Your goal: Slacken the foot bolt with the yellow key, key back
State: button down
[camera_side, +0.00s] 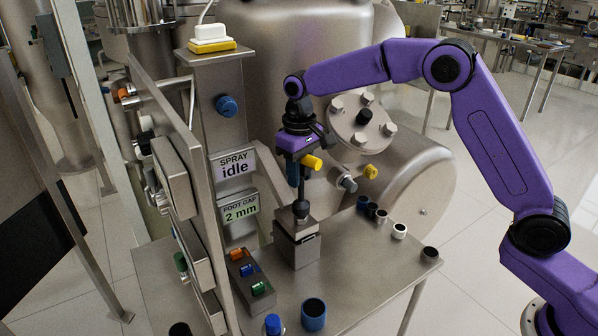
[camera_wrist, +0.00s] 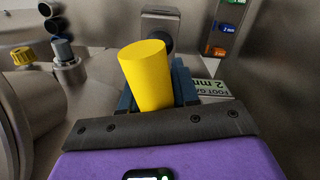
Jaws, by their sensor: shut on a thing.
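My gripper (camera_side: 299,174) is shut on the yellow key, above the metal foot block (camera_side: 297,246) on the steel table. The key's yellow handle (camera_side: 312,162) sticks out to the right of the fingers. In the wrist view the handle (camera_wrist: 148,76) stands between the blue fingers. A dark shaft with a rounded dark end (camera_side: 300,208) runs down below the fingers to the top of the block. The foot bolt is hidden there, and I cannot tell whether the key is seated on it. The foot gap sign (camera_side: 240,208) reads 2 mm.
The spray sign (camera_side: 234,163) reads idle. A rack (camera_side: 238,267) of orange, blue and green pieces lies left of the block. Several small cups line the table's right side, and a blue cup (camera_side: 314,314) stands in front. A yellow knob (camera_side: 371,171) and the big steel drum are close behind.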

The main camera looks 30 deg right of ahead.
jog(key=m, duration=0.3)
jog(key=shift+m, duration=0.4)
jog(key=m, duration=0.3)
jog(key=shift+d+m, duration=0.15)
jog(key=shift+m, duration=0.25)
jog(key=shift+f, duration=0.85)
jog(key=shift+f, duration=0.5)
jog(key=n, duration=0.5)
jog(key=shift+a+r+n, duration=0.1)
jog(key=shift+a+n, duration=0.1)
jog(key=shift+n, duration=0.8)
